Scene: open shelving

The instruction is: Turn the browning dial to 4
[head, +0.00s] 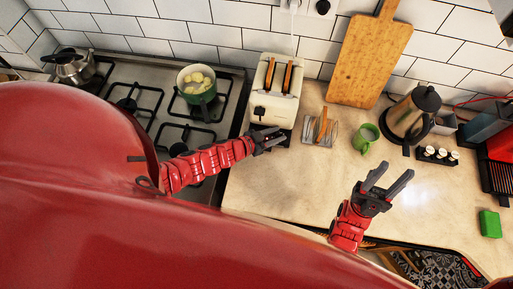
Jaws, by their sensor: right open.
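The cream toaster (286,103) stands on the counter against the tiled wall, with two browned slices (287,77) in its slots. A dark control (259,111) shows low on its front; it is too small to read any dial or number. My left gripper (277,138) is just in front of the toaster's lower front, close to it; I cannot tell whether it touches or how far its fingers are parted. My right gripper (390,180) is open and empty above the counter to the right.
A gas hob (150,75) with a green pot (198,92) lies left. A cutting board (368,55) leans behind. The counter's front middle is clear.

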